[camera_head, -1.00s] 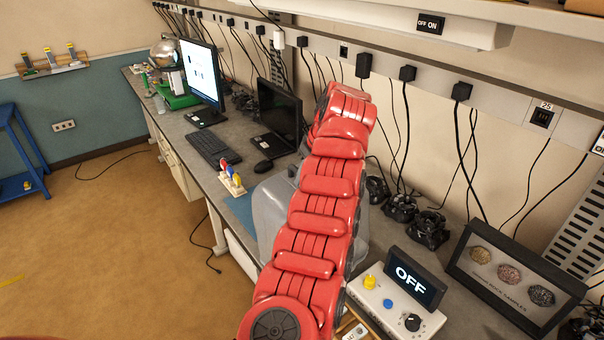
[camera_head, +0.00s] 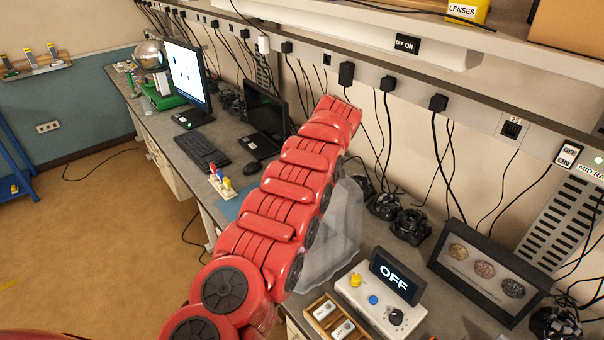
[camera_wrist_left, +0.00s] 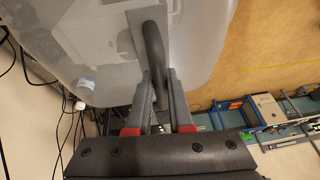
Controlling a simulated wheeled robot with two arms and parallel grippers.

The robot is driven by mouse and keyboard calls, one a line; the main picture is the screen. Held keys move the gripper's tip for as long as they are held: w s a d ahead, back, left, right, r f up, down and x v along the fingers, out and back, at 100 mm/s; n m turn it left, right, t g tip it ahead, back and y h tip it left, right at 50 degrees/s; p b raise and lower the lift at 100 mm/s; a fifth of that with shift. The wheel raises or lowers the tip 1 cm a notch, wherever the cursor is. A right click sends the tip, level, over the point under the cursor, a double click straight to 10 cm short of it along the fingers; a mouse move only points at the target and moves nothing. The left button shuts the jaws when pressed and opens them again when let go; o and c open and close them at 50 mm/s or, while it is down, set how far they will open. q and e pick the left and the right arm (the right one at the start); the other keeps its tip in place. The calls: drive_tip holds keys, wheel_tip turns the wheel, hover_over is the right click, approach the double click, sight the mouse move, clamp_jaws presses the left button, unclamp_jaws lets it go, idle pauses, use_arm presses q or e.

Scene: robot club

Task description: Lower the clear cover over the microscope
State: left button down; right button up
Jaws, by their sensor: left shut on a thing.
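The clear cover (camera_head: 343,232) shows as a translucent shell just right of my red left arm in the head view; the arm hides part of it. In the left wrist view the cover (camera_wrist_left: 210,40) fills the top, with a dark handle (camera_wrist_left: 153,55) on it. My left gripper (camera_wrist_left: 160,112) is shut on this handle. In the head view the gripper is hidden by its own arm. I cannot make out the microscope; only blurred grey shapes show through the cover. My right gripper is in neither view.
Right of the cover stand a control box (camera_head: 378,308) with an OFF screen (camera_head: 394,277), a framed rock display (camera_head: 490,268) and a wooden tray (camera_head: 318,310). Black devices (camera_head: 410,227) and cables line the wall.

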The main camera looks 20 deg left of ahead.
use_arm(q)
drive_tip(key=shift+f, duration=0.15)
idle(0.3)
drive_tip(key=shift+f, duration=0.8)
drive_tip(key=c, duration=1.3)
unclamp_jaws()
drive_tip(key=o, duration=0.6)
drive_tip(key=shift+w, duration=0.1)
drive_tip(key=shift+c, duration=0.2)
